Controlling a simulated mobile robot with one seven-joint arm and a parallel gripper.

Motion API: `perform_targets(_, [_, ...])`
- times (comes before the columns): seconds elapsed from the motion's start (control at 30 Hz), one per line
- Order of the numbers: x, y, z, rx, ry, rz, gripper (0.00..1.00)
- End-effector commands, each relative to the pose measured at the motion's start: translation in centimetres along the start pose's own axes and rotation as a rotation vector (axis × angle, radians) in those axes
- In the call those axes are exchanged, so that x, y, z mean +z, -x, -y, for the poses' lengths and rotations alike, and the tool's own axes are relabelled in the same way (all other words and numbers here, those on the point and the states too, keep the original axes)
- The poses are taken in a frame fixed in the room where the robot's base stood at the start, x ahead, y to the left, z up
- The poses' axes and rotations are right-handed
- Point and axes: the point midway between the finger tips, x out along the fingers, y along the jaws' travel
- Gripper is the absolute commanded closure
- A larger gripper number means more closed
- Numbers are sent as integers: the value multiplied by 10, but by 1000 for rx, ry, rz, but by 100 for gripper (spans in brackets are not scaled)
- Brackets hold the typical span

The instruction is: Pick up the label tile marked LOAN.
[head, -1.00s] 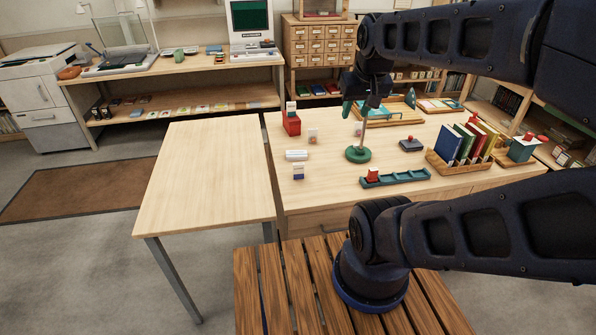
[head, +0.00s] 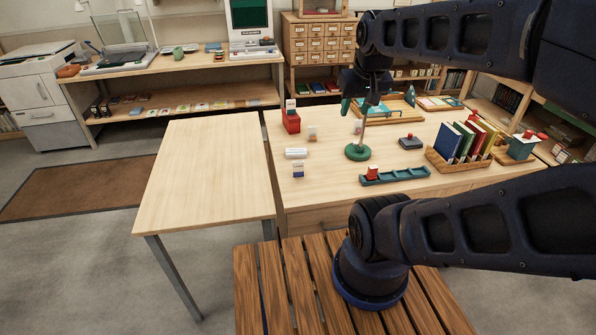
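Several small label tiles stand on the wooden table (head: 330,185), and their lettering is too small to read, so I cannot tell which is marked LOAN. One is a white and blue tile (head: 298,170) near the front left. Another is a white and brownish tile (head: 312,133) farther back. A pale tile (head: 357,128) stands just behind the green lamp base. A white-topped piece (head: 291,104) rises from a red holder (head: 291,123). My gripper (head: 373,97) hangs above the table near the lamp, dark and small; its finger opening is not clear.
A green-based lamp (head: 358,152) stands near my gripper. A white block (head: 296,153), a teal tray (head: 400,175) with a red piece, a dark pad (head: 411,143) and a book rack (head: 437,162) share the table. The left side table (head: 205,170) is bare.

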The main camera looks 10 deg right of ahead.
Motion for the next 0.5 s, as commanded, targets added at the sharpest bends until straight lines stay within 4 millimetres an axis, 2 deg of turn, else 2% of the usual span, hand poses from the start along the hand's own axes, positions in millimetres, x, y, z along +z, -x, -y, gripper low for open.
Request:
perform_targets(0.17, [-14,-10,2,14,74,38,60])
perform_targets(0.5, [-64,-55,14,57,368,170,60])
